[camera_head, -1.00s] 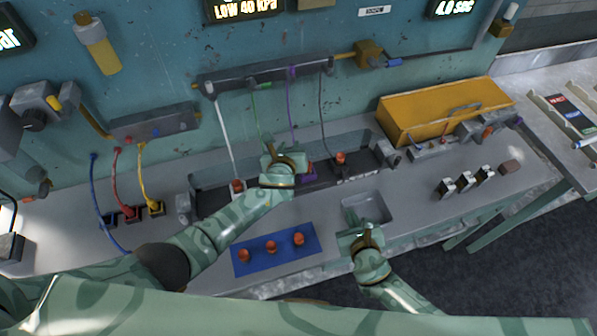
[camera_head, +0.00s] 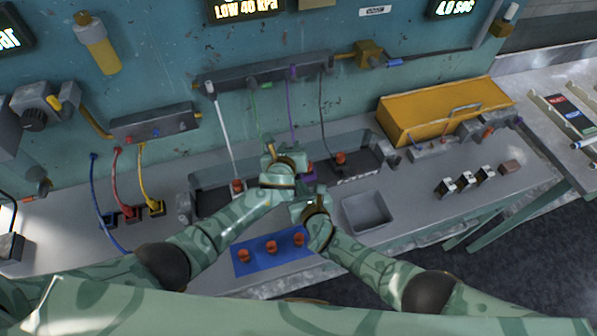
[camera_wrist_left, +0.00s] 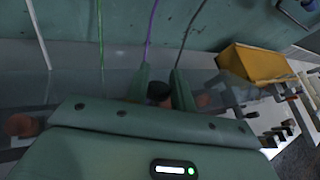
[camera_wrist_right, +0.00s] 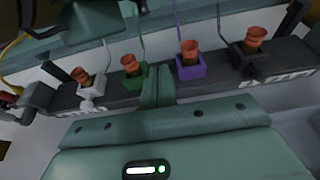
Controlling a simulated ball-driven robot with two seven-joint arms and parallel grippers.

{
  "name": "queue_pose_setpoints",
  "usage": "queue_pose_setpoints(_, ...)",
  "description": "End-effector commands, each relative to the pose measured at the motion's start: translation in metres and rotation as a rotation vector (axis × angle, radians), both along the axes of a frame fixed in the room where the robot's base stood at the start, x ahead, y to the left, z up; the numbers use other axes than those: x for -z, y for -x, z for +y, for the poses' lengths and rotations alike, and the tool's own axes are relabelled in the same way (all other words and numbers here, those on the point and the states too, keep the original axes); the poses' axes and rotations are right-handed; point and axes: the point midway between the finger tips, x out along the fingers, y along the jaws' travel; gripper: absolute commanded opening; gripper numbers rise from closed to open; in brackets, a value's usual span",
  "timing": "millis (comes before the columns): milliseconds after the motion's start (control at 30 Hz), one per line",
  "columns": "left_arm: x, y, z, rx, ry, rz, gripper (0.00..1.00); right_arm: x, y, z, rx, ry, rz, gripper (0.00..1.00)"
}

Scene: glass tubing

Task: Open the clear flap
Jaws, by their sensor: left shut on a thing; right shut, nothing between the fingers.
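The clear flap (camera_head: 345,141) is a faint see-through panel above the dark rack (camera_head: 212,202) at the back of the bench. It looks tilted up; its exact angle is hard to tell. It also shows as a hazy sheet in the left wrist view (camera_wrist_left: 75,82). My left gripper (camera_head: 268,147) is at the flap's middle and shut on it; the gripped edge is mostly hidden. My right gripper (camera_head: 308,188) is shut and empty, in front of the rack. In the right wrist view its fingers (camera_wrist_right: 158,84) point between the green block (camera_wrist_right: 128,78) and purple block (camera_wrist_right: 190,68).
Red-orange stoppers sit in the rack's coloured blocks, with thin tubes hanging behind. A blue mat (camera_head: 243,262) with three red stoppers lies in front, beneath my arms. A grey tray (camera_head: 368,213) is to the right. A yellow box (camera_head: 440,110) stands at the back right.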

Motion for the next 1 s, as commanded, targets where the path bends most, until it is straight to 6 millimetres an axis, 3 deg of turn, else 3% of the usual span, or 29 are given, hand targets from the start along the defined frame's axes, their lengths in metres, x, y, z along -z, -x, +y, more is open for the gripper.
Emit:
queue_pose_setpoints(400,0.003,0.001,0.002,-0.003,-0.003,0.006,0.00,-0.028,-0.024,0.008,0.003,-0.002,-0.001,0.00)
queue_pose_setpoints(867,0.004,0.002,0.002,-0.003,-0.003,0.008,0.00,-0.034,-0.027,0.009,0.002,-0.001,-0.003,0.00)
queue_pose_setpoints(1000,0.005,0.002,0.002,-0.003,-0.003,0.009,0.00,-0.043,-0.033,0.012,0.003,-0.004,-0.003,0.00)
